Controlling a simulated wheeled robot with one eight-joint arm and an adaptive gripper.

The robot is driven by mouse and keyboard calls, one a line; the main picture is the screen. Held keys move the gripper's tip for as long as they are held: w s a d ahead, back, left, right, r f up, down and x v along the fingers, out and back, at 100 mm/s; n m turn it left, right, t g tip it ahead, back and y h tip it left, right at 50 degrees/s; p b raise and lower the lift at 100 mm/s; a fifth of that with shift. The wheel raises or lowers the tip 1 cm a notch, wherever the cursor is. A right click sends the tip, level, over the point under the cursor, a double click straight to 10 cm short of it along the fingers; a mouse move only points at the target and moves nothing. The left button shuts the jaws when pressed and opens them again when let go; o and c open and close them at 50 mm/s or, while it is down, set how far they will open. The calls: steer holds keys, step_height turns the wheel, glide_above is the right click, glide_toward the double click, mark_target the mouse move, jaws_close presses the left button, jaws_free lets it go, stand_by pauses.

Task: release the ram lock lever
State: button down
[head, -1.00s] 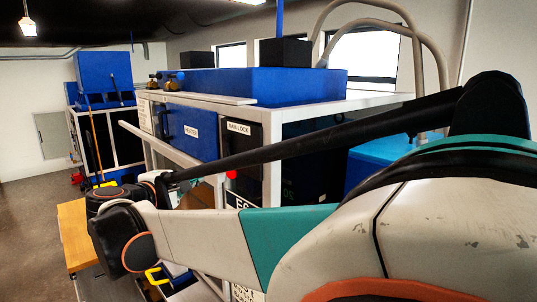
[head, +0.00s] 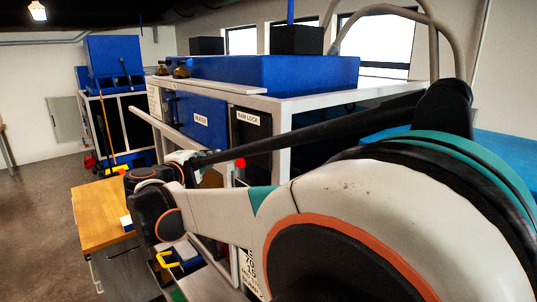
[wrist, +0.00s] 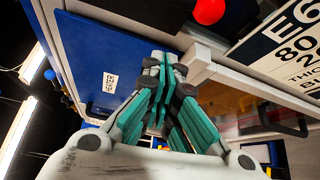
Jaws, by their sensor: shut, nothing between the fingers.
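The black panel labelled RAM LOCK (head: 248,119) is on the front of the white-framed machine in the head view, right of the blue HEATER panel (head: 198,118). A red ball (head: 240,163) shows just below the RAM LOCK panel, above my arm; I cannot tell whether it is the lever's knob. A red ball (wrist: 208,10) is at the top of the wrist view. My gripper (wrist: 160,68) is shut and empty, in front of the HEATER panel (wrist: 110,82) and beside a pale bar, apart from the ball. My arm hides the lower machine front in the head view.
A long pale rail (head: 160,128) sticks out along the machine front. A wooden bench top (head: 100,215) stands at lower left. A sign with large lettering (wrist: 290,45) is at right in the wrist view. Open floor (head: 35,215) lies at far left.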

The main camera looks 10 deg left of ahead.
steer(key=d, duration=0.1)
steer(key=w+d+p, duration=0.1)
steer(key=d+p, duration=0.1)
steer(key=d, duration=0.1)
steer(key=shift+w+r, duration=0.15)
steer(key=shift+w, duration=0.15)
steer(key=shift+s, duration=0.1)
stand_by(0.4)
steer(key=shift+s+d+n+g, duration=0.15)
steer(key=shift+d+n+g, duration=0.1)
steer(key=shift+n+g, duration=0.05)
